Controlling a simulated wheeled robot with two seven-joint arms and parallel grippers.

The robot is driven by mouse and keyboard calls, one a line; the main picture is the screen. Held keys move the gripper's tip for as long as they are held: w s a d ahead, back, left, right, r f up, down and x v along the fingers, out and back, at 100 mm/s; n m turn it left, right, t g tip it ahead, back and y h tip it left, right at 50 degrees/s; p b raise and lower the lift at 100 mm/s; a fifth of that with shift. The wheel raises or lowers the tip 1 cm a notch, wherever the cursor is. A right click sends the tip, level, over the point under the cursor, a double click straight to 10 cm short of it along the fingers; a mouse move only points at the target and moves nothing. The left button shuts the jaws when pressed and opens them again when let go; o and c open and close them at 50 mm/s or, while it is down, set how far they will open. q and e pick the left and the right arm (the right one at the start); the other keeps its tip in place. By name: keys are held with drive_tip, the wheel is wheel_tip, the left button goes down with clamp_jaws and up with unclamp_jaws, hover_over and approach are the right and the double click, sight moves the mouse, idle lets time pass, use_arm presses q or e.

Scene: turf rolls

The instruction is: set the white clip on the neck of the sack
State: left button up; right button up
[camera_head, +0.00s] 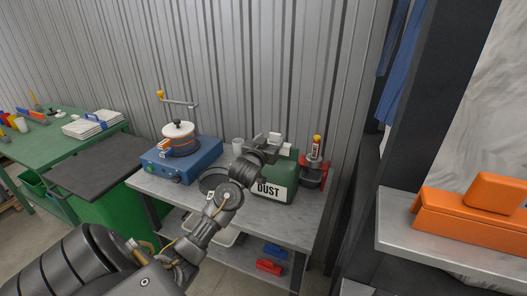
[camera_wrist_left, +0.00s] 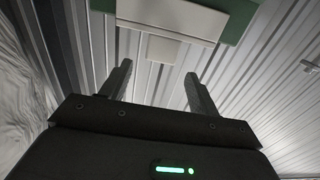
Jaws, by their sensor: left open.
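The green sack (camera_head: 283,187), marked DUST, stands on the grey bench in the head view. White pieces that look like the clip (camera_head: 274,139) show at its top, partly behind my left gripper (camera_head: 266,142). In the left wrist view a white bar (camera_wrist_left: 170,17) with a small tab lies ahead of the fingers, with green (camera_wrist_left: 237,20) beside it. My left gripper (camera_wrist_left: 157,73) is open and nothing shows between its fingers. I cannot tell whether the clip sits around the neck or only against it. My right gripper is not in view.
A blue machine (camera_head: 183,160) with a crank and a white cup (camera_head: 238,146) stand left of the sack. A red holder (camera_head: 314,174) with a tube stands close on its right. An orange case (camera_head: 470,218) lies on the right shelf. A corrugated wall (camera_head: 250,60) closes the back.

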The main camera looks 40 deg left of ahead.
use_arm(q)
drive_tip(key=b+v, duration=0.1)
drive_tip(key=v, duration=0.5)
drive_tip(key=shift+s, duration=0.3)
drive_tip(key=shift+d, duration=0.1)
